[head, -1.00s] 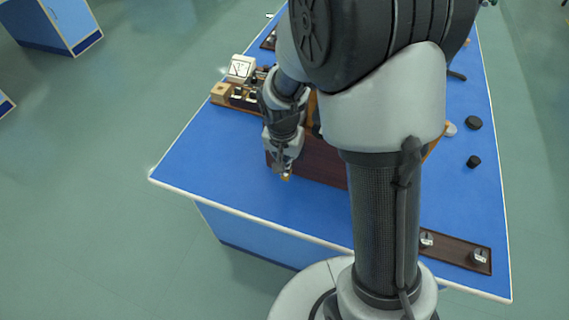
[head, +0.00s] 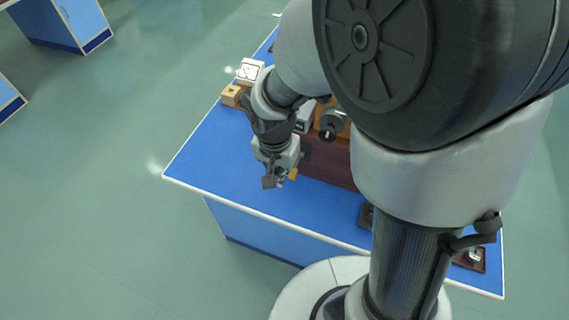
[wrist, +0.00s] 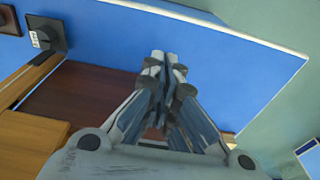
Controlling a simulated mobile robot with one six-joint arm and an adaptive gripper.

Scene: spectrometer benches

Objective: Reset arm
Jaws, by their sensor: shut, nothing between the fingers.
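My gripper (head: 278,182) is over the left front part of the blue bench (head: 200,165) in the head view. In the wrist view its fingers (wrist: 165,65) are together, with nothing between them. Past the fingers lie the bare blue bench top and its pale edge. A dark reddish-brown board (head: 328,163) is close behind and to the right of the gripper. I cannot tell whether the gripper touches it. My arm covers much of the bench in the head view.
A wooden block (head: 232,95) and a white dial box (head: 250,71) stand at the bench's left. A dark tray (head: 470,262) lies at the right front. In the wrist view a dark piece (wrist: 45,36) sits at upper left. The left front bench corner is clear.

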